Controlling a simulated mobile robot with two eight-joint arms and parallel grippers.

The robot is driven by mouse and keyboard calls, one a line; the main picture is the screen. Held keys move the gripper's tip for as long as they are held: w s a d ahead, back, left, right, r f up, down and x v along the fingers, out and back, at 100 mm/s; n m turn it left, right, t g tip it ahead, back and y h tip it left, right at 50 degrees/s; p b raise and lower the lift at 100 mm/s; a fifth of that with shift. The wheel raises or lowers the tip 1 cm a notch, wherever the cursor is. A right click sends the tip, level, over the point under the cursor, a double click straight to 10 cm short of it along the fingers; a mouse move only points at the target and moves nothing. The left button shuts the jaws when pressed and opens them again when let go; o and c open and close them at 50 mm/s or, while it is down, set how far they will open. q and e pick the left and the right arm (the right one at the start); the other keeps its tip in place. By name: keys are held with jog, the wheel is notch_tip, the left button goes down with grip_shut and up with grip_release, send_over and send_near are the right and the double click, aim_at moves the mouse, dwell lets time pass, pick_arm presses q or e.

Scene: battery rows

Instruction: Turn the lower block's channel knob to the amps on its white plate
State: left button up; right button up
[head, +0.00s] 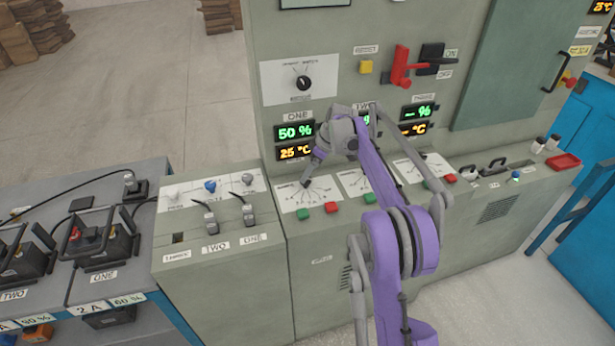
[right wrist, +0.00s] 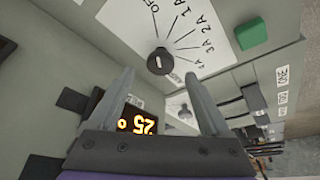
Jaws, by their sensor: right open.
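The channel one knob (right wrist: 160,61) is black with a pale mark, on a white dial plate (right wrist: 205,30) lettered OFF to 4 A. I cannot tell which setting its mark points to. In the head view this dial plate (head: 293,197) lies on the sloped desk under display ONE. My right gripper (head: 314,163) is just above it. In the right wrist view my right gripper (right wrist: 158,80) is open and empty, with the knob ahead between its fingertips, apart from them. White plates "2 A" (head: 88,309) and "60 %" (head: 128,300) sit on the left bench edge, above a dark lower block (head: 108,317). My left gripper is not in view.
A green button (head: 303,214) and red button (head: 331,207) sit below the dial. Display ONE reads 50 % (head: 295,132) and 25 °C (head: 295,152). Levers (head: 248,211) stand on the lower left console. A red handle (head: 402,66) juts from the upper panel.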

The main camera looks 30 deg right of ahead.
jog(key=shift+x, duration=1.85)
grip_shut()
